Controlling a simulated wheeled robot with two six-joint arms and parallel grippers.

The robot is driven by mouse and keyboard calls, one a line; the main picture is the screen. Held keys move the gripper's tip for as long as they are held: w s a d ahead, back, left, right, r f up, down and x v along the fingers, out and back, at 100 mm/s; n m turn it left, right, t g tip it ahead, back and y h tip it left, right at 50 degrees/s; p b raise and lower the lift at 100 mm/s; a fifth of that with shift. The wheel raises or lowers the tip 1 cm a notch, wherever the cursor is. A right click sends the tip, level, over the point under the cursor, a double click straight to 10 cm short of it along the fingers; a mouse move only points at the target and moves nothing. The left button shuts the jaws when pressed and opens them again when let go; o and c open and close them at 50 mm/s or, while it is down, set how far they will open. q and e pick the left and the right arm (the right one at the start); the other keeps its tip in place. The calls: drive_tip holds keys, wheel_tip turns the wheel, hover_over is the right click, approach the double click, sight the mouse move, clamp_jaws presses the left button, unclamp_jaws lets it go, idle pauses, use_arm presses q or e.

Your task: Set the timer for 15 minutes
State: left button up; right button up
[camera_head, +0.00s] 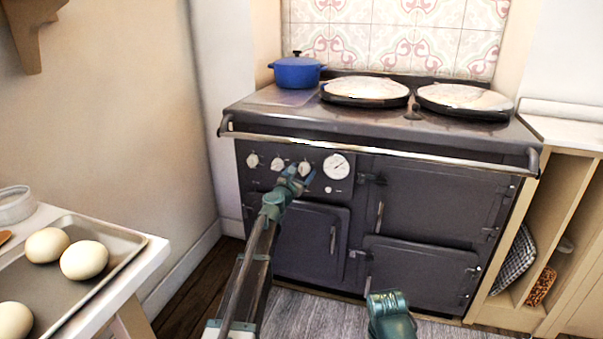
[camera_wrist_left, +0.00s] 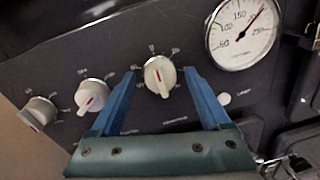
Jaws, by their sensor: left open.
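The dark range cooker (camera_head: 430,210) has a panel with three white knobs and a round gauge. The third knob (camera_wrist_left: 160,76), nearest the gauge, has a short red mark and small blurred markings around it. It also shows in the head view (camera_head: 304,167), partly behind my gripper. I cannot read which marking it points to. My left gripper (camera_head: 299,173) is open at the panel. In the left wrist view its blue fingers (camera_wrist_left: 160,88) stand on either side of this knob, with gaps between them and it.
The left knob (camera_wrist_left: 40,112) and middle knob (camera_wrist_left: 91,95) sit beside it. The gauge (camera_wrist_left: 243,33) is to the right. A chrome rail (camera_head: 370,147) runs above the panel.

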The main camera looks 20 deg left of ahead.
use_arm(q)
clamp_jaws()
idle(0.3)
drive_tip(key=shift+m, duration=0.3)
drive_tip(key=m, duration=0.2)
drive_tip(key=shift+d+m, duration=0.1)
drive_tip(key=shift+m, duration=0.3)
drive_tip(key=m+p, duration=0.1)
drive_tip(key=m, duration=0.2)
drive_tip(key=shift+m, duration=0.3)
drive_tip(key=m, duration=0.4)
drive_tip(key=shift+s+d+g, duration=0.1)
drive_tip(key=shift+g, duration=0.2)
drive_tip(key=shift+m+y, duration=0.3)
drive_tip(key=shift+m, duration=1.3)
